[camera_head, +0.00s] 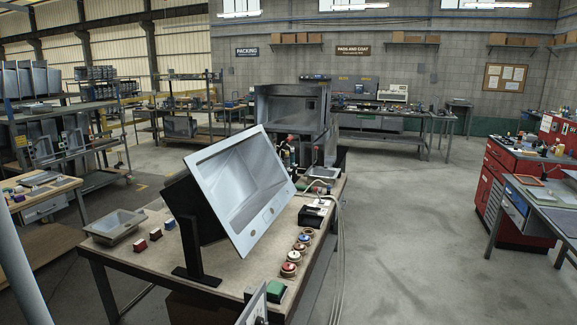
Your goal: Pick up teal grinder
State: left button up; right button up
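No thing in the head view is clear enough for me to name it surely as the teal grinder. A small green, block-like thing (276,290) lies at the near right corner of the workbench (150,258). Small dark and greenish tools (291,155) stand behind the tilted sink, partly hidden by it; I cannot tell what they are. Neither of my grippers is in view.
A grey sink (240,185) leans tilted on a black stand (190,240) on the bench. Red, white and blue round pieces (290,268) line the right edge. A shallow metal tray (115,226) sits at left. Red cabinets (497,180) stand right; floor (415,230) between is clear.

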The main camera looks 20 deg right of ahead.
aim_at(293, 165)
jog(key=i+l+z, duration=0.25)
jog(key=l+z, duration=0.2)
jog(key=i+l+z, duration=0.9)
jog(key=i, duration=0.2)
jog(key=i+l+z, duration=0.1)
jog(key=i+z, duration=0.15)
jog(key=i+j+u, duration=0.15)
jog(key=i, duration=0.5)
jog(key=i+u, duration=0.1)
jog(key=i, duration=0.6)
jog(key=i+u, duration=0.15)
jog(key=i, duration=0.5)
jog(key=i+l+u, duration=0.15)
jog(key=i, duration=0.5)
jog(key=i+l+u, duration=0.1)
jog(key=i, duration=0.6)
jog(key=i+u, duration=0.15)
jog(key=u, duration=0.3)
jog(key=i+l+u, duration=0.1)
jog(key=u, duration=0.3)
jog(key=i+l+u, duration=0.1)
jog(key=u, duration=0.35)
jog(key=i+l+u, duration=0.1)
jog(key=l+u, duration=0.4)
jog(key=u, duration=0.35)
jog(key=l+u, duration=0.25)
jog(key=u, duration=0.2)
jog(key=l+u, duration=0.25)
jog(key=u, duration=0.15)
jog(key=i+l, duration=0.05)
